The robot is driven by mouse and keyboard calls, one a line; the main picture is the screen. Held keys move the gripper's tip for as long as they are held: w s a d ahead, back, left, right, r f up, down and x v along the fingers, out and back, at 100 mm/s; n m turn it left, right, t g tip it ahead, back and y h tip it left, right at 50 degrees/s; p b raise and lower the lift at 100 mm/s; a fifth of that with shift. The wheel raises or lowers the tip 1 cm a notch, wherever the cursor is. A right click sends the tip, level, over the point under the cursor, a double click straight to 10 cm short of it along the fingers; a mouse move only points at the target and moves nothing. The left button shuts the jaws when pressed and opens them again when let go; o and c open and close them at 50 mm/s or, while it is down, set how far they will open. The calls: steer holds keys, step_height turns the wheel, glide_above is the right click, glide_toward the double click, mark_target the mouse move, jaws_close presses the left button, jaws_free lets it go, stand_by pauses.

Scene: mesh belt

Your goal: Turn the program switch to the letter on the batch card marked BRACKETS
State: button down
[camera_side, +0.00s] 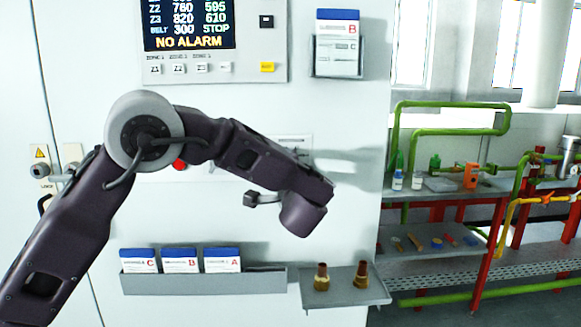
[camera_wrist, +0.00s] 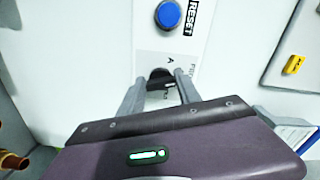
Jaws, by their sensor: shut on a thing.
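In the wrist view my gripper (camera_wrist: 160,85) is shut on the black knob of the program switch (camera_wrist: 160,73). A letter A (camera_wrist: 170,60) shows on the plate just beyond the knob; the other letters are hidden or too small to read. In the side view my arm hides the knob and the fingertips. Three blue-topped batch cards stand in a low rack: C (camera_side: 138,261), B (camera_side: 180,260) and A (camera_side: 222,260). Another card lettered B (camera_side: 337,45) is in the upper wall holder. The card names are too small to read surely.
A blue button (camera_wrist: 168,14) beside a RESET label sits close to the switch. A display (camera_side: 188,25) reads NO ALARM. A small shelf (camera_side: 345,290) holds two brass fittings. A red-framed bench (camera_side: 490,235) with pipes stands at the right.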

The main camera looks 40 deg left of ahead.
steer(key=shift+n, duration=0.3)
stand_by(0.4)
steer(key=c, duration=0.8)
jaws_free()
steer(key=shift+c, duration=0.2)
steer(key=shift+d, duration=0.1)
steer(key=v, duration=0.7)
